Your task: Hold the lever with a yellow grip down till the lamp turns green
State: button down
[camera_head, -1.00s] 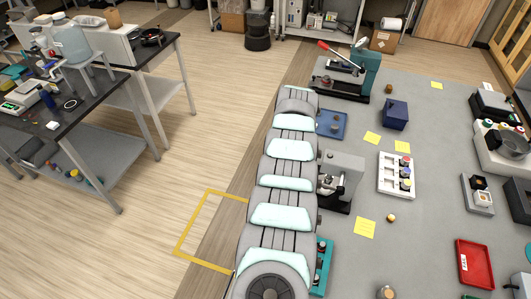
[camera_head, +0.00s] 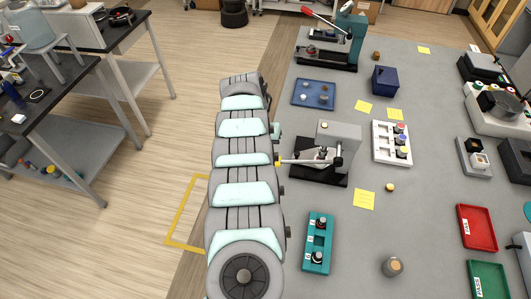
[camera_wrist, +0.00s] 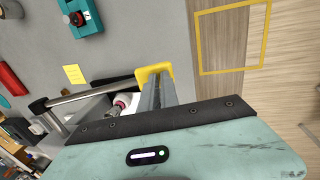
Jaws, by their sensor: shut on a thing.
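A grey press (camera_head: 340,140) on a dark base stands on the grey bench just right of my arm in the head view. Its metal lever (camera_head: 300,160) runs left, roughly level, to a yellow grip (camera_head: 278,162) beside my arm. In the wrist view the yellow grip (camera_wrist: 154,70) is at the end of the lever bar (camera_wrist: 90,96). My gripper (camera_wrist: 156,80) is shut on this grip, its fingers partly hiding it. A small pale round spot (camera_head: 324,125) is on top of the press; I cannot tell whether it is the lamp, and no green light shows there.
A teal press (camera_head: 345,35) with a red-gripped lever stands behind. A blue tray (camera_head: 300,101), a white button panel (camera_head: 378,150) and a teal block (camera_head: 308,245) are around the grey press.

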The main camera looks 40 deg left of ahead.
jog(key=shift+x, duration=1.15)
jog(key=shift+d, duration=0.15)
jog(key=a+v, duration=0.1)
jog(key=v, duration=1.5)
jog(key=shift+s+a+b, duration=0.2)
jog(key=shift+b, duration=0.2)
